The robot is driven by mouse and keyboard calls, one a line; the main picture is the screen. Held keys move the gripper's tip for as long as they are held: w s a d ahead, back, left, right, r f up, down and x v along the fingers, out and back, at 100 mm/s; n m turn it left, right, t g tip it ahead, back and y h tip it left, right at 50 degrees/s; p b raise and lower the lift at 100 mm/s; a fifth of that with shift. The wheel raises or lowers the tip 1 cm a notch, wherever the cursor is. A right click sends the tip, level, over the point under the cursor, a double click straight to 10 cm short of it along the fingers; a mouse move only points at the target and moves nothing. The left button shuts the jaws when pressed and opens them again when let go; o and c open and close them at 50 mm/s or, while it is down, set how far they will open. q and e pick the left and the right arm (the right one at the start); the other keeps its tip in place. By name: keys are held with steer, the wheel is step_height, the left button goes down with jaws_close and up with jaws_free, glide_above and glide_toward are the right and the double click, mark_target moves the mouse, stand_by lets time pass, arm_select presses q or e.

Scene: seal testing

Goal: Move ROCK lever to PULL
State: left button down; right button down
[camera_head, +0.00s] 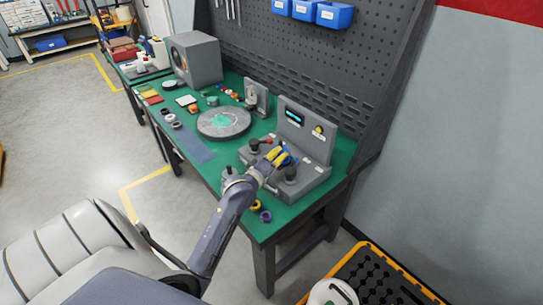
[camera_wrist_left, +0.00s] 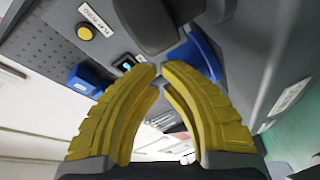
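The grey test machine (camera_head: 304,142) stands on the green bench. Two black-knobbed levers rise from its base, a left one (camera_head: 254,145) and a right one (camera_head: 291,174). I cannot read which is the ROCK lever. My left gripper (camera_head: 277,154) is over the base between them, beside a blue part (camera_head: 289,158). In the left wrist view, the yellow fingertips (camera_wrist_left: 159,67) are nearly together with nothing visible between them. A dark lever-like part (camera_wrist_left: 150,25) lies just beyond the tips, apart from them as far as I can see. My right gripper is not in view.
The machine's upright panel has a small display (camera_head: 294,116) and a yellow button (camera_head: 318,130). A round grey plate (camera_head: 224,121) lies left of the machine. Coloured rings (camera_head: 265,215) lie near the bench's front edge. A dark perforated wall (camera_head: 310,50) rises behind the bench.

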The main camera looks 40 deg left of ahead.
arm_select(q)
steer(key=shift+w+d+f, duration=0.15)
steer(key=shift+d+f, duration=0.05)
steer(key=shift+d, duration=0.25)
steer(key=shift+w+d+f, duration=0.15)
steer(key=shift+d+f, duration=0.05)
steer(key=shift+d, duration=0.25)
steer(key=shift+d, duration=0.1)
